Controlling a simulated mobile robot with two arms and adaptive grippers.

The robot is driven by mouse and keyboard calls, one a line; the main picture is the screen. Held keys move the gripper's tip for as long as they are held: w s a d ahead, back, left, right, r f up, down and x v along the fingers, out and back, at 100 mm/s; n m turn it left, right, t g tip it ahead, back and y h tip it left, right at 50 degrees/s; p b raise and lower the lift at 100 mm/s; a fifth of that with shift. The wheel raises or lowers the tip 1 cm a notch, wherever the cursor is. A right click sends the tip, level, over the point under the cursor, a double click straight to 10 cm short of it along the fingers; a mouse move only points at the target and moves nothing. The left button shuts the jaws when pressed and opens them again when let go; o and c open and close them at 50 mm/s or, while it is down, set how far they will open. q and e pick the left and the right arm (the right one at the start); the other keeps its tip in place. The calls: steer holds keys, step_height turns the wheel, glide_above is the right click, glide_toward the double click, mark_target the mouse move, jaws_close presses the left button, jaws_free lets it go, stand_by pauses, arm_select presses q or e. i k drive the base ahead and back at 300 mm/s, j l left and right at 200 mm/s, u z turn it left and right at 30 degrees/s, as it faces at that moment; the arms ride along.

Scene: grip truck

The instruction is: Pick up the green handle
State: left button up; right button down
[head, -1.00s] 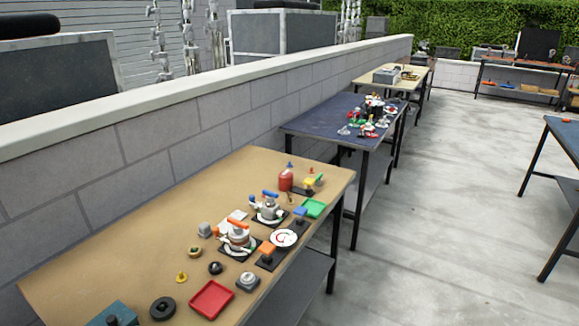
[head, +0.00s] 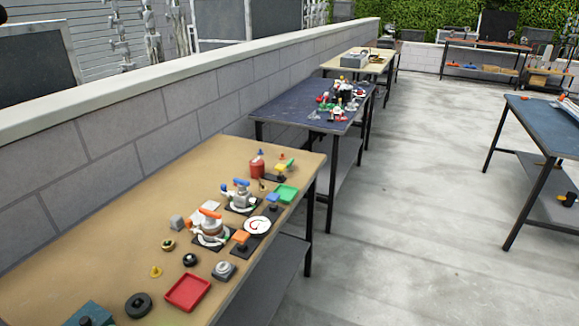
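On the near tan table (head: 120,210), a small green piece (head: 290,163) shows beside a yellow part (head: 281,167) at the far right end. It may be the green handle, but it is too small to tell. A green tray (head: 287,194) lies just in front of it. More small green pieces show among the clutter on the dark blue table (head: 285,112) behind, too small to make out. Neither of my grippers is in view.
A red canister (head: 257,166), blue-handled (head: 240,185) and orange-handled (head: 210,213) fittings, a white plate (head: 257,226) and a red tray (head: 187,292) crowd the tan table. A block wall (head: 150,135) runs behind it.

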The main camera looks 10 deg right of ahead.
mark_target(288, 168)
steer(key=i+l, duration=0.4)
steer(key=l, duration=0.15)
steer(key=i+l, duration=0.4)
steer(key=l, duration=0.15)
